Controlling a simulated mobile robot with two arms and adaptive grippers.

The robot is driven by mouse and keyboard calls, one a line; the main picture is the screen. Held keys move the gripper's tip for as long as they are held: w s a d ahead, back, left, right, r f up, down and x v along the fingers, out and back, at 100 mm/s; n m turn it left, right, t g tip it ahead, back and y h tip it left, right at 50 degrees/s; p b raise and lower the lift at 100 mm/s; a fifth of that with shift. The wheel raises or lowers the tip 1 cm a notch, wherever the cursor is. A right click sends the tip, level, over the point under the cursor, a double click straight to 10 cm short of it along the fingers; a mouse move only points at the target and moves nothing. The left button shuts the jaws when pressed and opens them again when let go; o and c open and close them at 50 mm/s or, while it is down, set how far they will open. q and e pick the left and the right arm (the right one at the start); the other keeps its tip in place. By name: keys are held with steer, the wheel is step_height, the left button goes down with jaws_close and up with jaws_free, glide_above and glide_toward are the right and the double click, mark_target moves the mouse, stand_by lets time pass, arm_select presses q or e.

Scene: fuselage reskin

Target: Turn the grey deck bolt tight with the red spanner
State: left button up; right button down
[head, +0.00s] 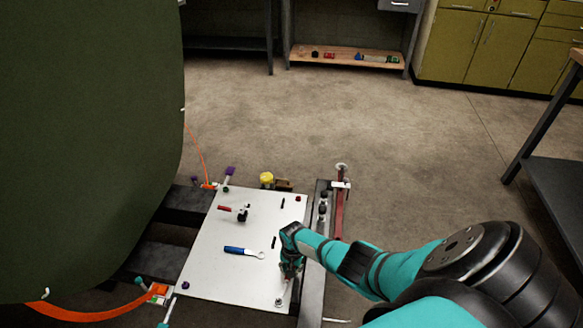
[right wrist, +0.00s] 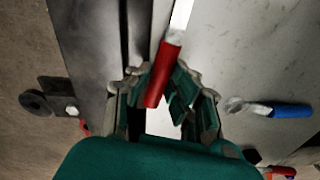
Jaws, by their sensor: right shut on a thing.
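My right gripper (head: 290,268) is low over the right side of the white deck panel (head: 205,262). It is shut on the red handle of the red spanner (right wrist: 164,74), which lies between its fingers in the right wrist view. The spanner's silver shaft runs away past the top edge of that view, so its head is hidden there. In the head view a small grey bolt (head: 279,301) stands near the panel's front right corner, close to the spanner's far end. I cannot tell whether the spanner's head is seated on it. My left gripper is not in view.
A blue-handled spanner (head: 242,251) lies mid-panel, left of my right gripper. A red-handled tool (head: 225,208) and a black fitting sit farther back. A yellow knob (head: 266,178) is behind the panel.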

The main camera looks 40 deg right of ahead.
steer(key=shift+w+a+n+b, duration=0.3)
steer(key=shift+w+n+b, duration=0.05)
steer(key=shift+w+n, duration=0.2)
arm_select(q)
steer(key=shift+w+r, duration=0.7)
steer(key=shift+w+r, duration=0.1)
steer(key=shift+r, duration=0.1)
arm_select(e)
steer(key=shift+w+a, duration=0.15)
steer(key=shift+n, duration=0.25)
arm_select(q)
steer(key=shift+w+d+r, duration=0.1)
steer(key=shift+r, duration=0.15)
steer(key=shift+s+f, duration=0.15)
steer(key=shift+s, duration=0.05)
